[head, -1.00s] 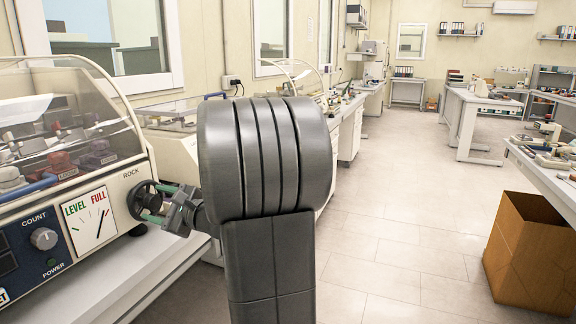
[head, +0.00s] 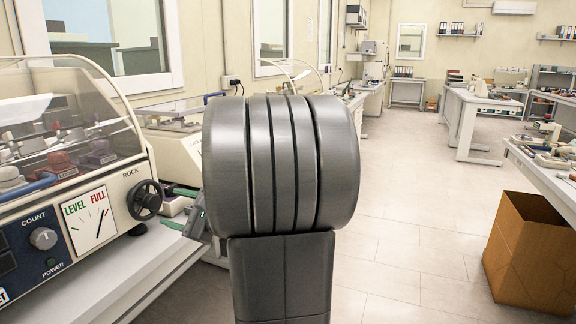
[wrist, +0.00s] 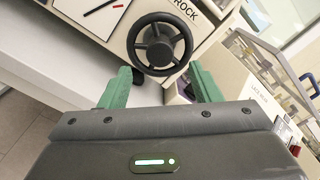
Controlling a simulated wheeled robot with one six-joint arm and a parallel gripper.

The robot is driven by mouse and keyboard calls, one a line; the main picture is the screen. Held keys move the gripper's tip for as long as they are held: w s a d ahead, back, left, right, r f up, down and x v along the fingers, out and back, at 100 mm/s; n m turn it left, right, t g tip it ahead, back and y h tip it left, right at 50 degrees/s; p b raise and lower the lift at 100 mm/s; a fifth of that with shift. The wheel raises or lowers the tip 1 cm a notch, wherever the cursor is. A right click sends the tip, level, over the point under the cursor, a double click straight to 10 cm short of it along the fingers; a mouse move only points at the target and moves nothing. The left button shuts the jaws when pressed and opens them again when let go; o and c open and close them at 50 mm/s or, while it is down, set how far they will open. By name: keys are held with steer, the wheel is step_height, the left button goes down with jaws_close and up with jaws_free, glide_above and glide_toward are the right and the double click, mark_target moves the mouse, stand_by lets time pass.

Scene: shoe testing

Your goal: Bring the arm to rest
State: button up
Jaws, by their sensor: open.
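My gripper (wrist: 161,87) is open and empty in the wrist view, its two green fingers wide apart. A black handwheel (wrist: 159,44) on the end of the testing machine shows beyond the fingertips, apart from them. In the head view my arm fills the middle and hides most of the gripper; only a part with green fingers shows at its left edge. The handwheel (head: 146,200) stands left of it, below the word ROCK, with clear space between them. The machine (head: 60,205) has a clear hood, a COUNT knob and a LEVEL/FULL gauge.
A white bench (head: 130,275) runs under the machine. A second hooded machine (head: 180,130) stands behind my arm. An open cardboard box (head: 530,255) sits on the floor at the right, below a table (head: 550,180). The tiled floor (head: 400,230) between is clear.

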mark_target(155, 200)
steer(key=v, duration=0.7)
steer(key=x, duration=1.3)
steer(key=shift+a, duration=0.35)
steer(key=shift+w+a+r+p, duration=0.1)
steer(key=shift+w+r+p, duration=0.1)
steer(key=shift+p, duration=0.5)
steer(key=shift+s+r+m+p, duration=0.1)
steer(key=shift+m+p, duration=0.6)
steer(key=shift+p, duration=0.2)
steer(key=m+p, duration=0.3)
steer(key=p, duration=0.3)
steer(key=m+p, duration=0.5)
steer(key=p, duration=0.3)
steer(key=b+v, duration=0.2)
steer(key=v, duration=0.8)
steer(key=shift+d+f+m, duration=0.25)
steer(key=shift+d+m, duration=0.05)
steer(key=shift+d, duration=0.15)
